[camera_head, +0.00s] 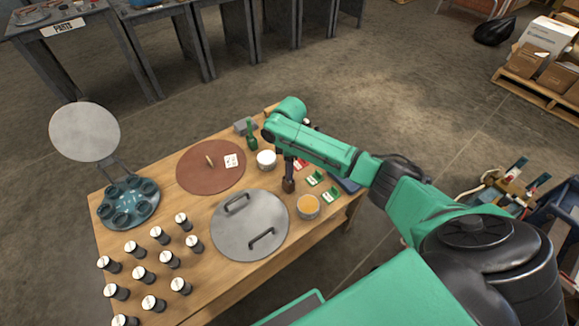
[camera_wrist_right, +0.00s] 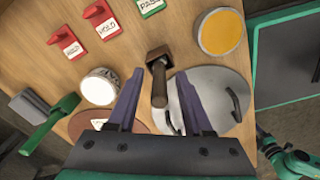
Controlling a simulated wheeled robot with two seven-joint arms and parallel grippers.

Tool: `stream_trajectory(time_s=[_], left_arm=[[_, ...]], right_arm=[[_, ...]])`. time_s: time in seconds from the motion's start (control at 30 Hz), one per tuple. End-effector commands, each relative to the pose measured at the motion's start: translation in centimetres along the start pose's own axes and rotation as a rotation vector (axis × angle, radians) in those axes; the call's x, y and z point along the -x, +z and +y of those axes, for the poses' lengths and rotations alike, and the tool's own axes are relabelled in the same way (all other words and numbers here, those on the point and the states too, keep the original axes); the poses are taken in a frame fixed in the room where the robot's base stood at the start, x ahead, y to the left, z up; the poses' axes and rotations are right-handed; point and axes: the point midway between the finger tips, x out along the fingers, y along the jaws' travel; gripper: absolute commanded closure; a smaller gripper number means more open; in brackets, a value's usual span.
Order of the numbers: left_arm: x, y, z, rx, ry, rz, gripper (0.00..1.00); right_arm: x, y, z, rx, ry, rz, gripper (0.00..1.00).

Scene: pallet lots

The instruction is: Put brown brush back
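The brown brush (camera_head: 288,186) is on the wooden table, between the round grey plate with two handles and the small label stands. In the right wrist view the brush (camera_wrist_right: 158,87) shows its dark block and a brown handle pointing toward the camera. My right gripper (camera_head: 289,170) is directly above it. In the wrist view the right gripper's fingers (camera_wrist_right: 160,76) are open, one on each side of the handle, with gaps visible. Whether the block rests on the table is hard to tell. My left gripper is not in view.
The grey plate (camera_head: 243,228) and reddish disc (camera_head: 195,176) lie left. Red and green label stands (camera_head: 331,195) are right. Several black-and-white canisters (camera_head: 160,235) fill the front left.

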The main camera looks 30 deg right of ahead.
Motion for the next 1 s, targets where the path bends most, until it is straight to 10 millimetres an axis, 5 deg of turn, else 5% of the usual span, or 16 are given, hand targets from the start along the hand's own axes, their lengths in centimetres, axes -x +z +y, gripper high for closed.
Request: stream_trajectory(time_s=[0.27,0.7,1.0], left_arm=[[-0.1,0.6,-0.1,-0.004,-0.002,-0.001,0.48],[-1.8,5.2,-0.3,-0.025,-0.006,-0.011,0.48],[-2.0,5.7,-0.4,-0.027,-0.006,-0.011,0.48]], right_arm=[[1.8,0.0,0.1,0.000,0.002,0.002,0.50],[11.5,-0.1,0.1,0.001,0.001,0.002,0.50],[12.2,0.0,0.0,-0.001,-0.001,0.001,0.50]])
